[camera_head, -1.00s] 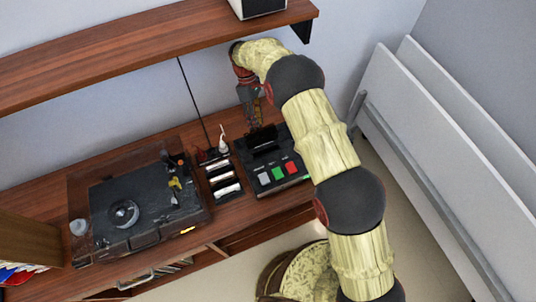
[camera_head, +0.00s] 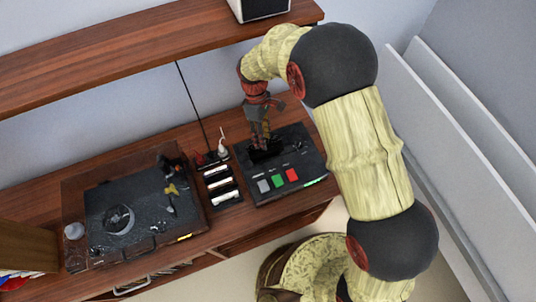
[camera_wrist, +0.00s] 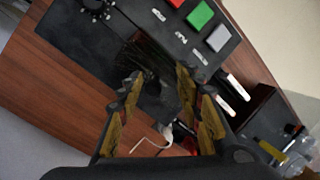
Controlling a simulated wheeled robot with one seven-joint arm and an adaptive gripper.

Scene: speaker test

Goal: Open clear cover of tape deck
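The black tape deck (camera_head: 309,160) lies on the wooden cabinet top, with grey, green and red buttons along its front. It also shows in the wrist view (camera_wrist: 83,45). A dark recess (camera_head: 268,155) is in its rear-left part. The clear cover is hard to make out, and I cannot tell its angle. My gripper (camera_head: 259,147) points down at this recess from behind. In the wrist view my gripper (camera_wrist: 160,78) has its two fingers apart, with dark parts of the deck between and beyond them. Whether a finger touches the cover is unclear.
A turntable under a transparent lid (camera_head: 118,215) stands at the left. A small black rack with white items (camera_head: 220,184) stands close beside the deck. A wooden shelf (camera_head: 150,60) runs above. White panels (camera_head: 460,130) stand at the right.

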